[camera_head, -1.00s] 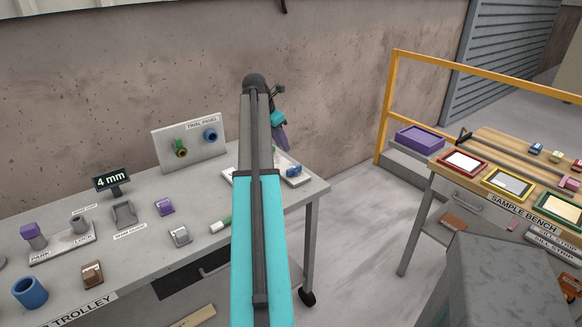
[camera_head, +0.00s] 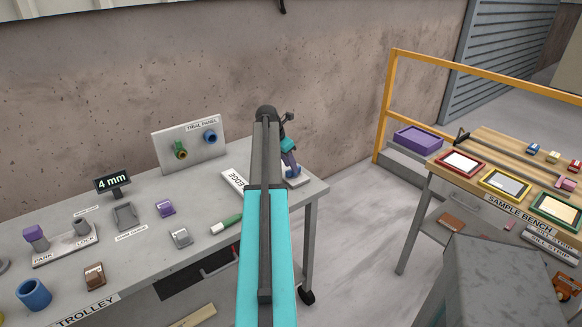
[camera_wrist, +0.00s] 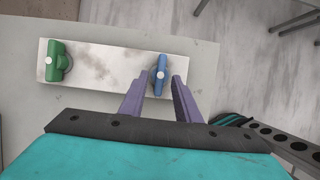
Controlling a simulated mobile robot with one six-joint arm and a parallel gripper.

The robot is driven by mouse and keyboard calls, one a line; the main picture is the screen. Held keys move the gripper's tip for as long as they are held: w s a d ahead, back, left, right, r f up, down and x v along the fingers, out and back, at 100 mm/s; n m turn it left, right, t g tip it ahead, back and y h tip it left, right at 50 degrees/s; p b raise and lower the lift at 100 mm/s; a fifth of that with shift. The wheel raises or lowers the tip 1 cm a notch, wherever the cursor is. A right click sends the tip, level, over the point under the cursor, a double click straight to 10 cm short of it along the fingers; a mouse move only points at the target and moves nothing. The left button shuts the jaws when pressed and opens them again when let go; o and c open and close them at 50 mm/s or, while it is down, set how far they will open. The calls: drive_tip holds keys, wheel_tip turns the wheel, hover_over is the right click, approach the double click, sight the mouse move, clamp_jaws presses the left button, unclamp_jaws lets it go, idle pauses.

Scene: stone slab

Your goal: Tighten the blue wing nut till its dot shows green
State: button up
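The blue wing nut (camera_wrist: 160,73) stands near the right end of a pale plate (camera_wrist: 105,67) in the wrist view. A pale dot shows on it; I see no green on the dot. My gripper (camera_wrist: 159,81) is open, its two purple fingers pointing at the nut, one to each side of its near end. I cannot tell whether either finger touches it. In the head view my gripper (camera_head: 290,162) is low over the plate at the trolley's right end, and the nut is mostly hidden there.
A green wing nut (camera_wrist: 58,62) stands at the plate's left end. On the trolley top (camera_head: 215,205) are a trial panel (camera_head: 172,152), a 4 mm display (camera_head: 112,180), a green-handled tool (camera_head: 228,224) and several small blocks. The sample bench (camera_head: 470,200) stands apart on the right.

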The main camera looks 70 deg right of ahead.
drive_tip(key=shift+x, duration=1.25)
drive_tip(key=shift+c, duration=0.5)
clamp_jaws()
